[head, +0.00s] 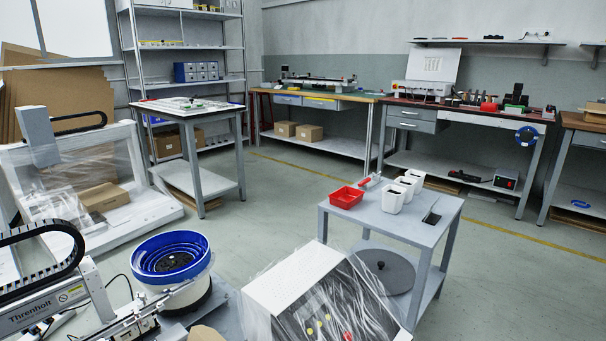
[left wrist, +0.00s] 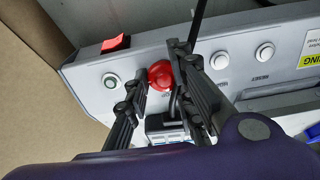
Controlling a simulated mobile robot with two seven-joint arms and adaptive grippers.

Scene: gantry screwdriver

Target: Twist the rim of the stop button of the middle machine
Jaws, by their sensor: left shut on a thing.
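The stop button (left wrist: 160,74) is a red mushroom-shaped knob on a grey machine panel (left wrist: 190,36) in the left wrist view. My left gripper (left wrist: 159,78) has one black finger on each side of it and is shut on its rim. The fingers and a dark cable partly cover the area below the knob. My left gripper is not seen in the head view, and my right gripper is in neither view. I cannot tell which machine in the head view this panel belongs to.
In the head view, a blue bowl feeder (head: 176,252), a plastic-wrapped box (head: 290,277) and a grey trolley (head: 385,219) stand close. Floor beyond is open.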

